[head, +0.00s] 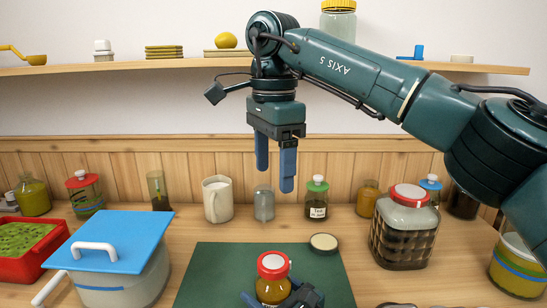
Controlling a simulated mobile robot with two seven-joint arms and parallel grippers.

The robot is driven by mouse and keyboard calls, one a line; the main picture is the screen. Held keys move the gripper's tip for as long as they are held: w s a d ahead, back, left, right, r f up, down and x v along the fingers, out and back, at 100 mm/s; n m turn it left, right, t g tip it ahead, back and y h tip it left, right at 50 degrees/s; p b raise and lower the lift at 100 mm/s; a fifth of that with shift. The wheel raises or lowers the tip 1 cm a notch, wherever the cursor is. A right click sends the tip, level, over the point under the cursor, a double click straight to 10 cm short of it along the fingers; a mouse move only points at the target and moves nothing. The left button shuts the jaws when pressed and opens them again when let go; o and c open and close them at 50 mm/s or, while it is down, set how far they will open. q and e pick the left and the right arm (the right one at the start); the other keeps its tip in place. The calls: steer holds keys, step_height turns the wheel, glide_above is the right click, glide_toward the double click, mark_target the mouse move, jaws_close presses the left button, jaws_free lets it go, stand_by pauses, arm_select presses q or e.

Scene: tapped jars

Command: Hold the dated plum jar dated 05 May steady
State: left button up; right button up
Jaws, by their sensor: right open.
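A small jar with amber-brown contents (271,291) and a red-rimmed lid (273,264) stands upright on the dark green mat (215,262), at the bottom edge of the head view. No date is readable on it. My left gripper (275,300) is low at this jar, with blue and dark parts on both sides of it. The picture cuts it off, and I cannot tell whether its fingers press on the glass. My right gripper (275,172) is open and empty, pointing down well above the mat, behind the jar.
A loose round lid (323,242) lies at the mat's back right. A green-lidded jar with a small unreadable label (316,205) stands behind. A blue-topped pot (120,285) and red crate (62,240) are left; a large dark-patterned jar (402,238) is right.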

arm_select(q)
steer(key=o, duration=0.4)
steer(key=shift+c, duration=0.2)
